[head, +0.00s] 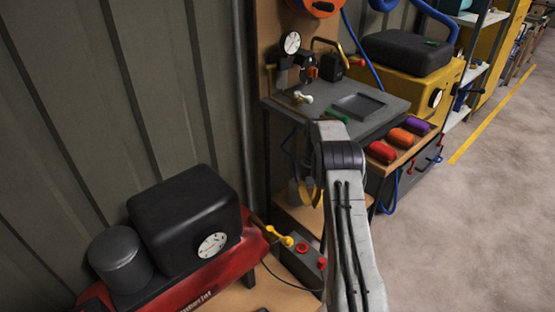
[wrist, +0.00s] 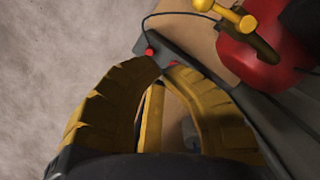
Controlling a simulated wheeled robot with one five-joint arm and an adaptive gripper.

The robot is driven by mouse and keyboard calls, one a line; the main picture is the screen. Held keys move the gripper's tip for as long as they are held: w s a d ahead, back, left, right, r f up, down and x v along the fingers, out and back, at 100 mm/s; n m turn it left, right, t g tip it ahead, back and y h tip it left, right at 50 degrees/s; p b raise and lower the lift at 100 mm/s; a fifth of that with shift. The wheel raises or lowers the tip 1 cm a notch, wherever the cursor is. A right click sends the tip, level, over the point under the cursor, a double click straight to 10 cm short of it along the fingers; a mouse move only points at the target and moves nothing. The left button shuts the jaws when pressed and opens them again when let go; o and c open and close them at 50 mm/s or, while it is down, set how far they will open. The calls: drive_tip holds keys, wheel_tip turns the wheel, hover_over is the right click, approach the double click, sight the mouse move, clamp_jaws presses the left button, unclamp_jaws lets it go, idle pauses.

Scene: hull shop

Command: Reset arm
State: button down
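My grey arm with a dark purple band reaches up through the middle of the head view and bends over near the workbench (head: 395,112). My gripper (wrist: 162,68) shows in the wrist view as two ribbed yellow fingers curving together, with their tips at or very near touching. I see nothing clearly held between them. A grey box with red buttons (head: 300,262) stands below the arm in the head view; part of it also shows beyond the fingertips in the wrist view. The gripper is largely hidden by the arm in the head view.
A red compressor (head: 205,280) with a black housing (head: 187,212) and yellow valve (head: 280,238) stands at lower left, near the ribbed wall (head: 80,120). Red, orange and purple rolls (head: 400,138) line the bench edge. A yellow machine (head: 405,90) stands behind. Open floor (head: 480,230) lies right.

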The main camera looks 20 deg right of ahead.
drive_tip(key=s+a+r+n+t+p, duration=0.1)
drive_tip(key=s+a+r+p, duration=0.25)
drive_tip(key=r, duration=0.55)
drive_tip(key=s+a+r+t+h+p, duration=0.15)
drive_tip(key=a+r, duration=0.25)
drive_tip(key=r, duration=0.5)
drive_tip(key=s+a+r+n+y+p, duration=0.1)
drive_tip(key=s+a+r+p, duration=0.25)
drive_tip(key=r, duration=0.55)
drive_tip(key=s+a+r+n+t+p, duration=0.1)
drive_tip(key=s+a+r+p, duration=0.2)
drive_tip(key=s, duration=0.7)
drive_tip(key=s+a+r+n+t+p, duration=0.1)
drive_tip(key=s+a+r+p, duration=0.3)
drive_tip(key=s, duration=0.7)
wheel_tip(320, 180, up, 2)
drive_tip(key=shift+s+a+r+n+t, duration=0.1)
drive_tip(key=shift+s+a+n+t, duration=0.15)
drive_tip(key=shift+a+t, duration=0.35)
drive_tip(key=shift+d+h, duration=0.15)
drive_tip(key=shift+h, duration=0.1)
